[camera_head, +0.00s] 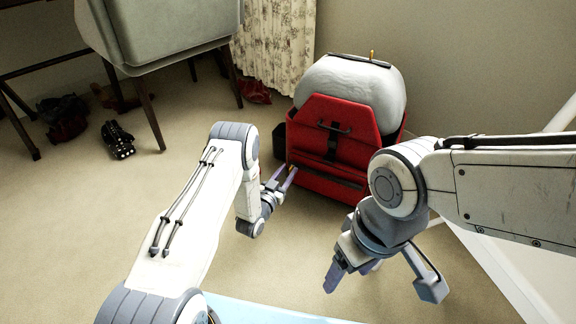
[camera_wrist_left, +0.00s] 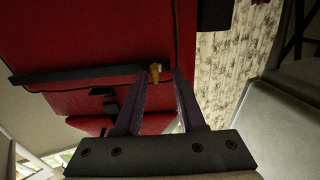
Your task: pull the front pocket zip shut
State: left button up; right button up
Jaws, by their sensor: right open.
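The red suitcase (camera_head: 330,150) stands upright on the floor, with a black zip band across its front pocket. A small yellow-orange zip pull (camera_wrist_left: 155,72) sits at one end of that band; it also shows at the suitcase's left side in the head view (camera_head: 290,168). My left gripper (camera_head: 280,177) is at this pull. In the left wrist view its fingers (camera_wrist_left: 159,76) stand apart, one on each side of the pull, with a gap visible on the right. My right gripper (camera_head: 381,288) is open and empty, in front of the suitcase and apart from it.
A large pale rounded bulk (camera_head: 350,88) fills the suitcase top. A grey chair (camera_head: 165,35) stands at the upper left, with dark shoes (camera_head: 118,138) nearby. A patterned curtain (camera_head: 280,40) hangs behind.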

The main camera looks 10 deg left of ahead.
pick_arm(q)
jog(key=p+v, duration=0.4)
jog(key=v, duration=0.4)
jog(key=shift+s, duration=0.15)
jog(key=shift+a, duration=0.1)
